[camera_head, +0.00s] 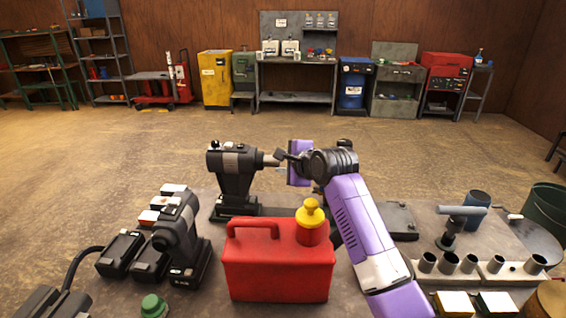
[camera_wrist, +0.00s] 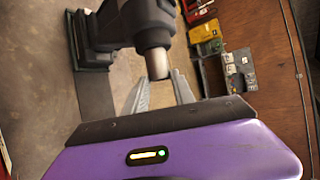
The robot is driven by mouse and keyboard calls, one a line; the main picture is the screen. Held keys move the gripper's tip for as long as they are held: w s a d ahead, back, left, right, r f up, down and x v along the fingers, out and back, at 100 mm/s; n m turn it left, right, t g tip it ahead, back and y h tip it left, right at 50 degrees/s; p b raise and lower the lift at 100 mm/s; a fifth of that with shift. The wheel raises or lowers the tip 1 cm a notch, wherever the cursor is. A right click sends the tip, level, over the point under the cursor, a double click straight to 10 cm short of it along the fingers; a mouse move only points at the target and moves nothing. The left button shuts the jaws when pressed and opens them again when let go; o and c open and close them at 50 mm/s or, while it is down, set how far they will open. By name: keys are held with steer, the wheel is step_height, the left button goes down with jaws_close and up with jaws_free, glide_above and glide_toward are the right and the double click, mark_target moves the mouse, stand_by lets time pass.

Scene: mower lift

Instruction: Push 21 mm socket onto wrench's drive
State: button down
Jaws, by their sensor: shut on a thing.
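The black and grey wrench (camera_head: 235,170) stands upright on the far left of the bench, its nose pointing right. My gripper (camera_head: 282,157) is at that nose, coming from the right. In the wrist view, the wrench's dark body (camera_wrist: 135,22) fills the top. A short metal cylinder (camera_wrist: 155,64) extends from it to between my two grey fingertips (camera_wrist: 160,82). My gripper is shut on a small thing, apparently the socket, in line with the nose. The fingers and glare hide whether the socket touches the drive, and its size marking cannot be read.
A red can with a yellow cap (camera_head: 278,262) stands in front of my arm. A second black power tool (camera_head: 180,240) and batteries (camera_head: 120,253) are at left. A holder with several upright metal cups (camera_head: 480,270) is at right, beside a T-shaped stand (camera_head: 455,228).

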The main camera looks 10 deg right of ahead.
steer(key=c, duration=1)
jaws_free()
steer(key=shift+d, duration=0.1)
steer(key=shift+o, duration=0.2)
steer(key=shift+s, duration=0.1)
